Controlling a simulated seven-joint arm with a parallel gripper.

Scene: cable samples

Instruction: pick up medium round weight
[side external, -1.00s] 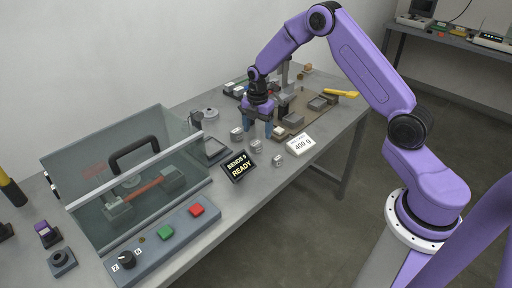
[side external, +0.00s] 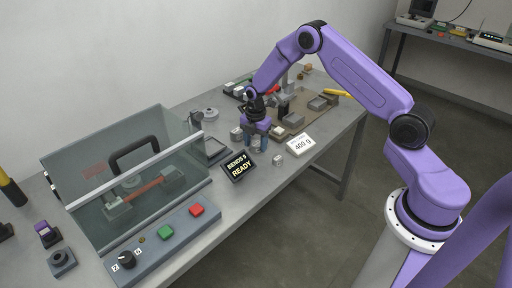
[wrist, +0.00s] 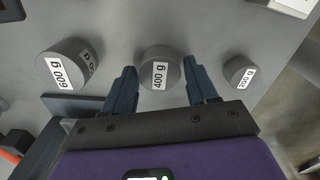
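The medium round weight is a grey cylinder labelled 400 g (wrist: 160,68), standing on the table. In the wrist view my gripper (wrist: 162,78) is open, with one blue finger on each side of this weight and gaps showing between. In the side external view my gripper (side external: 257,142) is low over the table at the weight, which the fingers mostly hide. A larger weight labelled 600 g (wrist: 70,65) stands to the left in the wrist view, and a smaller one labelled 200 g (wrist: 239,72) to the right. They also show in the side view, the large one (side external: 236,134) and the small one (side external: 278,160).
A white card reading 400 g (side external: 299,146) lies right of the weights. A black display reading BENDS 9 READY (side external: 239,167) stands in front. A clear-walled box (side external: 120,165) and button panel (side external: 165,238) are at left. A brown board with parts (side external: 300,119) lies behind.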

